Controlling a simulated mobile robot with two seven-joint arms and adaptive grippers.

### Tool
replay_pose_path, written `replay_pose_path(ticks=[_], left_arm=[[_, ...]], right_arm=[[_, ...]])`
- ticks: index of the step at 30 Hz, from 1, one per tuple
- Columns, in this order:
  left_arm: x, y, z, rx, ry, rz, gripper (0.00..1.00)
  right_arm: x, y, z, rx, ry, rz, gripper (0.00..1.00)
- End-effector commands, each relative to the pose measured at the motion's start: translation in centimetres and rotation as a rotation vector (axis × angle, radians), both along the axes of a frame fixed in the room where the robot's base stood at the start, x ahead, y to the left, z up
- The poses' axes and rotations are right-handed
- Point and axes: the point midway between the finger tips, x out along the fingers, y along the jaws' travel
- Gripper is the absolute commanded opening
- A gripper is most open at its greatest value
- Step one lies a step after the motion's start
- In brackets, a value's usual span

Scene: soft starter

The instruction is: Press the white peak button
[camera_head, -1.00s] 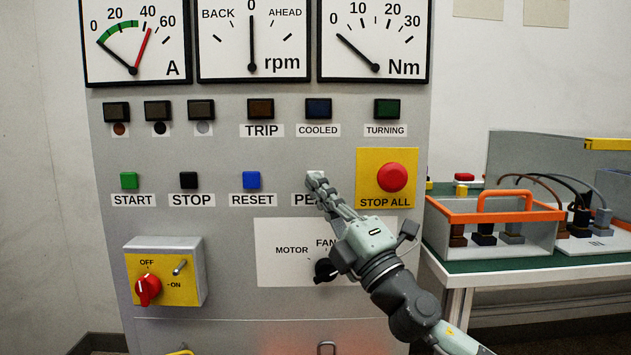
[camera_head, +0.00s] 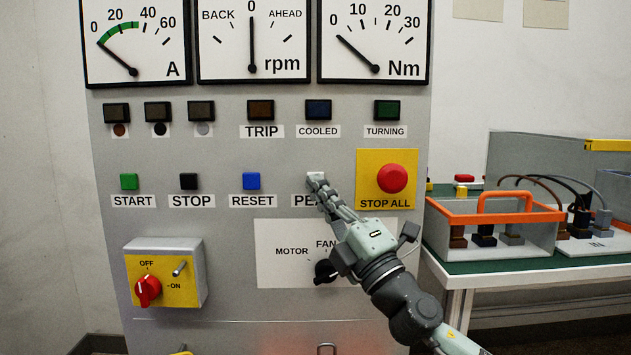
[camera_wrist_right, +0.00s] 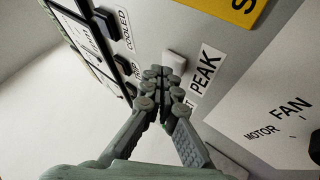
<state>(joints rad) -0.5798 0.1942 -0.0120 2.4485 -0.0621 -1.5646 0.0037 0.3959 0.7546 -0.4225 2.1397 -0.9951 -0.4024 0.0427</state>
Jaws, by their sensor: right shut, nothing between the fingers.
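The white peak button (camera_head: 316,177) sits above the PEAK label on the grey panel (camera_head: 225,225). It also shows in the right wrist view (camera_wrist_right: 174,60), just past the fingertips. My right gripper (camera_head: 319,187) is shut and empty, with its fingertips at the button's lower edge. I cannot tell whether they touch it. The fingers cover part of the PEAK label. In the right wrist view the gripper (camera_wrist_right: 161,75) has its fingertips together. My left gripper is not in view. The ammeter (camera_head: 137,45) shows a black needle near zero and no red needle.
The red STOP ALL button (camera_head: 392,178) on its yellow plate is close right of the gripper. The blue RESET button (camera_head: 252,181) is to the left. A black selector knob (camera_head: 325,271) is below. A table (camera_head: 470,267) with an orange-rimmed box (camera_head: 497,216) stands at right.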

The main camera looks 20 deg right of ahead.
Motion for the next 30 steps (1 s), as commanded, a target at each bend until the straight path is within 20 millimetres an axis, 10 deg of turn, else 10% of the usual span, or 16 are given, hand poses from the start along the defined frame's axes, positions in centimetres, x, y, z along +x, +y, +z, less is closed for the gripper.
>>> replay_pose_path(ticks=[30], left_arm=[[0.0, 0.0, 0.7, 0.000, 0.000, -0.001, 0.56]], right_arm=[[-5.4, 1.6, 0.0, 0.000, 0.000, 0.002, 0.00]])
